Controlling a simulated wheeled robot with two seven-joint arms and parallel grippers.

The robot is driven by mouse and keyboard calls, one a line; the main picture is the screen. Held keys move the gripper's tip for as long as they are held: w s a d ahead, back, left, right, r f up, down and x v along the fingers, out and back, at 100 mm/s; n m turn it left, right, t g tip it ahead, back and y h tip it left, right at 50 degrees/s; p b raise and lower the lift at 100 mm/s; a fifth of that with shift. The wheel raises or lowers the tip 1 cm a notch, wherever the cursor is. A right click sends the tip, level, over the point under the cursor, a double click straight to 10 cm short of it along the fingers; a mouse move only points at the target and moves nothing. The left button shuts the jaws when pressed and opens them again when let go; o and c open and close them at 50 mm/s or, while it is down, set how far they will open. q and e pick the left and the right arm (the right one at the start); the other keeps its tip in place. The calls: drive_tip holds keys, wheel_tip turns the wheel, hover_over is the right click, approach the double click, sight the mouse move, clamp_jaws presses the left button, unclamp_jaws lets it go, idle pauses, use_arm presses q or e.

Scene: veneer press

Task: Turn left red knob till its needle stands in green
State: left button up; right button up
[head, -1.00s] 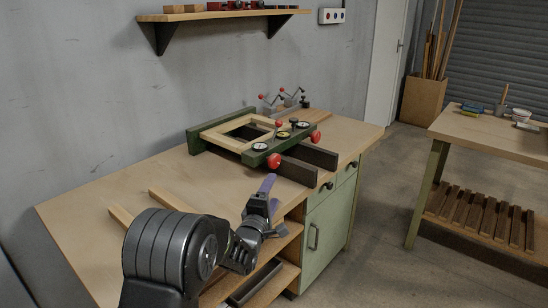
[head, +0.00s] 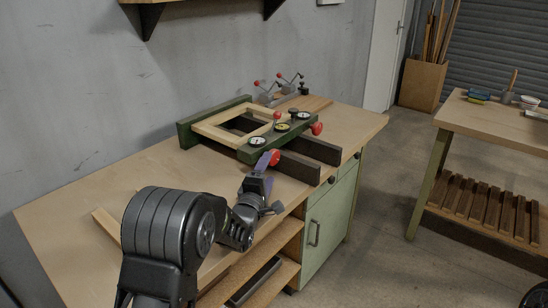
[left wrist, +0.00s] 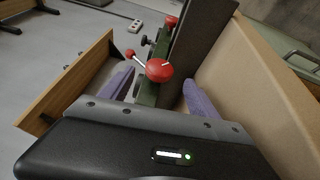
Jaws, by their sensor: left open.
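The left red knob (head: 275,157) sits on the front green bar of the press (head: 190,134). It also shows large in the left wrist view (left wrist: 159,70). My left gripper (head: 266,164) is open at this knob, its purple fingers apart on either side of it in the wrist view; I cannot tell whether they touch it. The left dial (head: 257,141) is on the bar just behind the knob; its needle is too small to read. The right red knob (head: 317,128) is farther along the bar. My right gripper is not in view.
A pale wooden frame (head: 213,132) lies in the press. Two dark beams (head: 297,167) jut forward beside the knob. Red-tipped clamps (head: 267,92) stand behind. The bench top (head: 100,190) is mostly clear at left. Another table (head: 490,125) stands at right.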

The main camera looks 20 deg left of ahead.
sight(272, 161)
use_arm(q)
drive_tip(key=w, duration=0.5)
drive_tip(key=w+p, duration=0.1)
drive_tip(key=w, duration=0.1)
drive_tip(key=shift+w+r, duration=0.15)
drive_tip(key=shift+r, duration=0.15)
drive_tip(key=shift+c, duration=0.2)
